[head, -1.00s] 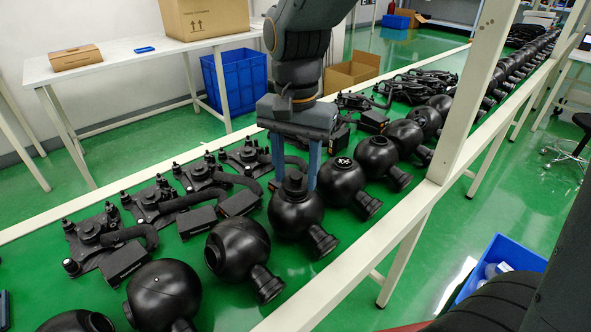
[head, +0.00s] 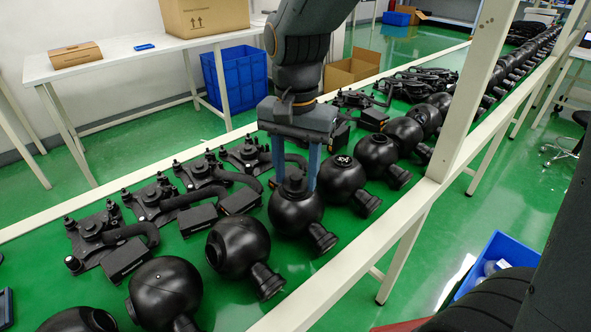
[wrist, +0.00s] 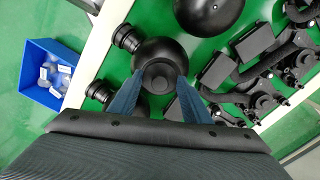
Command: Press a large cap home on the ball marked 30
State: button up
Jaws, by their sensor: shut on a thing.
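My gripper (head: 296,186) points straight down over a black ball (head: 296,212) in the middle of the front row. Its two blue fingers are shut on a round black cap (head: 295,181), which sits at the top of that ball. In the wrist view the cap (wrist: 158,76) shows between the fingertips (wrist: 157,84), with the ball (wrist: 165,50) around it. The cap appears to touch the ball; how deep it sits I cannot tell. No number can be read on the ball.
More black balls stand close on both sides, one at left (head: 238,246) and one at right (head: 341,178) with a white mark. Flat gimbal plates (head: 150,205) lie behind. A white rail (head: 345,262) borders the green bench. A blue bin (wrist: 52,75) stands beyond it.

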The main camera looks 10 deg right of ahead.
aim_at(296, 177)
jog(key=shift+f, duration=0.4)
jog(key=o, duration=1.1)
jog(key=shift+o, duration=0.2)
jog(key=shift+r, duration=0.1)
notch_tip(296, 177, up, 8)
jog(key=shift+f, duration=0.2)
